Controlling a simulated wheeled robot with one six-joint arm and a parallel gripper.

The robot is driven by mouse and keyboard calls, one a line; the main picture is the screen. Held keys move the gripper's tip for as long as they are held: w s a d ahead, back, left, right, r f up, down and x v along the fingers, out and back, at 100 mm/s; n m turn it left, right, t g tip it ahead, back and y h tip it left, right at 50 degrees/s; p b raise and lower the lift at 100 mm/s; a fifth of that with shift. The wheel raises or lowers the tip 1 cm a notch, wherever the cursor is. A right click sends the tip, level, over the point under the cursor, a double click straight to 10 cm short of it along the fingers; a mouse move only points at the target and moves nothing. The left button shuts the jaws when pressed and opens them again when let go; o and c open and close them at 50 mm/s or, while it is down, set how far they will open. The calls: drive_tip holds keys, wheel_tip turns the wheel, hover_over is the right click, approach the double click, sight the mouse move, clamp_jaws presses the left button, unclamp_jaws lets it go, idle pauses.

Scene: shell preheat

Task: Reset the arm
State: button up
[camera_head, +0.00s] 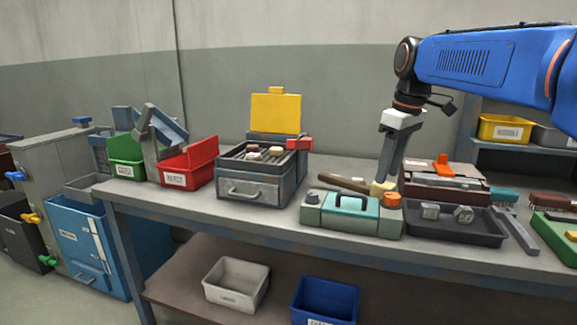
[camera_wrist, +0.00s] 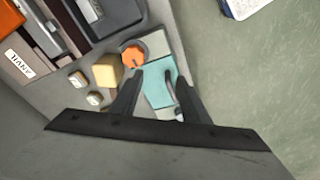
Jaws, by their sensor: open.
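My blue arm reaches in from the upper right in the head view, and my gripper (camera_head: 384,180) points down over the workbench. In the wrist view my gripper (camera_wrist: 152,92) has its two dark fingers spread apart, with nothing held between them. The teal and grey box (camera_head: 350,213) with a dark handle lies below; in the wrist view the teal box (camera_wrist: 158,84) shows between and beyond the fingers. Its orange knob (camera_head: 393,200) is at its right end. A pale yellow block (camera_head: 378,189) sits close to the fingertips in the head view; whether they touch is unclear.
A dark tray (camera_head: 480,236) with two grey pieces lies right of the teal box. A grey heater-like unit (camera_head: 262,190) with a raised yellow plate stands left. Red (camera_head: 190,165) and green (camera_head: 124,148) bins stand further left. Bench space in front of the heater is clear.

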drive_tip(key=s+d+f+m+t, duration=0.1)
drive_tip(key=s+f+m, duration=0.3)
drive_tip(key=s+f, duration=0.7)
drive_tip(key=s+d+f+m+t+h, duration=0.1)
drive_tip(key=s+d+f+m+t, duration=0.1)
drive_tip(key=s+f, duration=1)
drive_tip(key=s+d+m, duration=0.1)
drive_tip(key=s+m, duration=0.1)
drive_tip(key=s, duration=0.2)
drive_tip(key=shift+s+d+f+m, duration=0.15)
drive_tip(key=shift+s+d+m, duration=0.05)
drive_tip(key=shift+s+m, duration=0.1)
